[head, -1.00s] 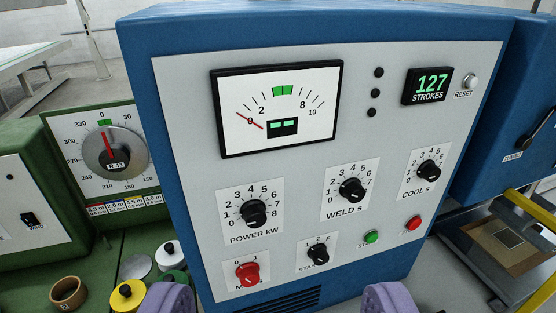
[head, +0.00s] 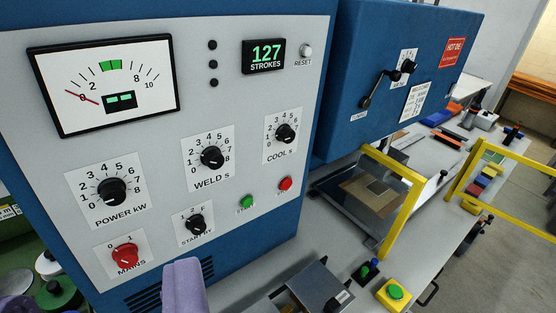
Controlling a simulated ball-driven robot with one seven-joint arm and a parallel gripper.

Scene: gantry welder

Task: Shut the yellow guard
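The yellow guard is a bar frame beside the blue press head. One yellow frame (head: 408,212) stands around the near side of the press bed, and another yellow frame (head: 458,180) stands farther right with a gap between them. I cannot tell which of these parts swings or slides.
The blue cabinet (head: 318,60) with its meter and knobs fills the left. The blue press head (head: 400,60) has a lever (head: 375,88). A green button on a yellow box (head: 394,292) and a dark fixture (head: 315,290) sit on the grey table. Grey floor (head: 500,260) is open at right.

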